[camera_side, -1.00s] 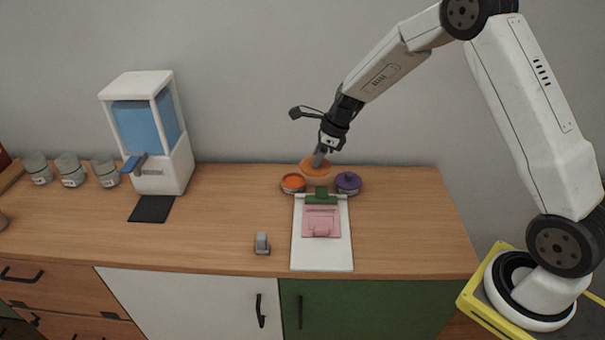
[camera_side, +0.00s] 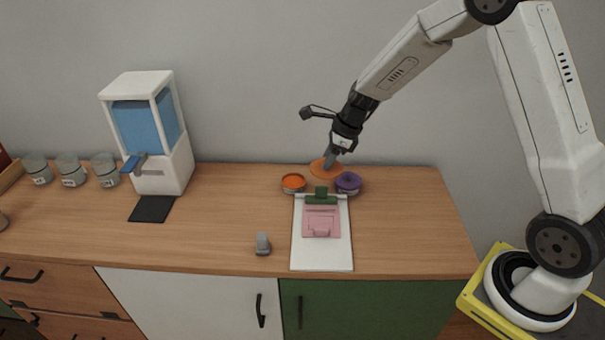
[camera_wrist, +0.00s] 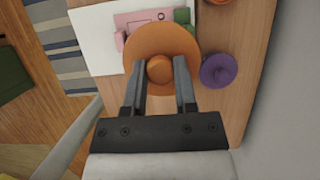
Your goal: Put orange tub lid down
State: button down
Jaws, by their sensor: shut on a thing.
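The orange tub lid (camera_side: 325,169) is a flat disc with a round knob, near the back of the counter. In the wrist view the lid (camera_wrist: 160,35) fills the top middle, its knob between my fingertips. My gripper (camera_side: 331,160) is shut on this knob; it also shows in the wrist view (camera_wrist: 159,72). I cannot tell whether the lid touches the counter. The open tub with orange contents (camera_side: 293,182) stands to the lid's front left; only its edge shows at the top of the wrist view.
A purple-lidded tub (camera_side: 348,182) stands close in front, right of the lid. A white board (camera_side: 322,258) with pink and green items lies before the tubs. A small grey object (camera_side: 262,244) and a blue-and-white dispenser (camera_side: 150,130) are farther left. The counter's right side is clear.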

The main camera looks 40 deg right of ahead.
jog(key=s+a+n+g, duration=0.1)
jog(key=s+a+n, duration=0.2)
jog(key=s, duration=0.4)
jog(key=s+a+n+g, duration=0.2)
jog(key=s+a+n, duration=0.1)
jog(key=s+n, duration=0.3)
jog(key=s+a+f+n+g, duration=0.1)
jog(key=s+a+n+g, duration=0.1)
jog(key=s, duration=0.8)
jog(key=a+n, duration=0.1)
jog(key=n, duration=0.1)
jog(key=shift+n+y, duration=0.3)
jog(key=shift+y, duration=0.1)
jog(key=shift+a, duration=0.1)
jog(key=shift+w+a+f, duration=0.25)
jog(key=shift+w+f, duration=1.3)
jog(key=shift+w, duration=0.65)
jog(key=shift+w+a+f, duration=0.25)
jog(key=shift+w+f, duration=1.3)
jog(key=shift+w, duration=0.65)
jog(key=shift+w+a+f, duration=0.25)
jog(key=shift+w+f, duration=1.3)
jog(key=shift+w, duration=0.65)
